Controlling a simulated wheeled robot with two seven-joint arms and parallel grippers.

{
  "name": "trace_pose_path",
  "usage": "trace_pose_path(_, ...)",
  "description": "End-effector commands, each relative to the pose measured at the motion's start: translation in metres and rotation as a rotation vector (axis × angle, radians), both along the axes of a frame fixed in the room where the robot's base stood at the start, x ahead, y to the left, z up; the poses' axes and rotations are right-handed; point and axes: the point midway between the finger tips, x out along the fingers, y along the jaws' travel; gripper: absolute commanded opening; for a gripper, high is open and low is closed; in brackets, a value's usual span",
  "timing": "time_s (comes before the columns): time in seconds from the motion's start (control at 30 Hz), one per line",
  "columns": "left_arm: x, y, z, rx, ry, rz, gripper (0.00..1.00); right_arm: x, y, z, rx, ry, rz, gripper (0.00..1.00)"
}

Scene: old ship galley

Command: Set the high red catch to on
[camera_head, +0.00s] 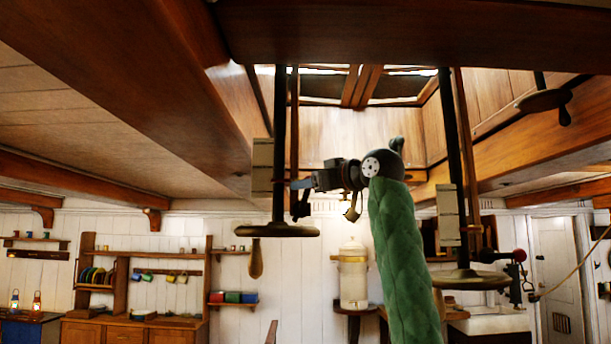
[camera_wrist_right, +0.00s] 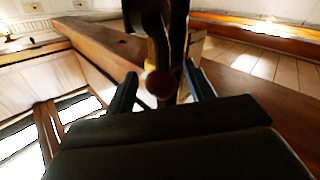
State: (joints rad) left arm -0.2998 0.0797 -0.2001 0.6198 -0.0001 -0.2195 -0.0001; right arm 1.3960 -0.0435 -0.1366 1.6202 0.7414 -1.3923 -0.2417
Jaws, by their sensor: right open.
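My right gripper (camera_head: 300,184) is raised on a green-sleeved arm, beside the left hanging dark pole. In the right wrist view its two fingers (camera_wrist_right: 160,74) stand apart. A dark red rounded knob (camera_wrist_right: 160,85), which looks like the red catch, shows between them in front of a dark upright part. I cannot tell whether the fingers touch it. In the head view the catch is not clear behind the gripper and pole, and its setting cannot be read. My left gripper is not in view.
The left pole (camera_head: 279,140) ends in a round disc (camera_head: 277,230); a second pole (camera_head: 455,150) with a disc (camera_head: 470,279) hangs at right. A wooden beam (camera_head: 420,28) crosses above, below the skylight (camera_head: 350,85). A white urn (camera_head: 353,275) and shelves (camera_head: 140,270) stand at the back wall.

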Motion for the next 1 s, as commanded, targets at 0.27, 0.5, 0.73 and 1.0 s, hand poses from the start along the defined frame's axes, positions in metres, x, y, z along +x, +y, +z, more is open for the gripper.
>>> trace_pose_path(0.27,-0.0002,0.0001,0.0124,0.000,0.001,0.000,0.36,0.0131,0.0130,-0.0001,-0.001,-0.001,-0.001,0.54)
trace_pose_path(0.5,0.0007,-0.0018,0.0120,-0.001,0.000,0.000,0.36,0.0129,0.0131,-0.0005,-0.001,-0.001,-0.001,0.46)
trace_pose_path(0.73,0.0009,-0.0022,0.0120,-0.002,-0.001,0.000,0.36,0.0127,0.0130,-0.0002,-0.001,-0.001,-0.001,0.01)
trace_pose_path(1.0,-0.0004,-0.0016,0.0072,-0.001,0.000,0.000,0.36,0.0100,0.0109,-0.0019,0.012,-0.001,-0.001,0.00)
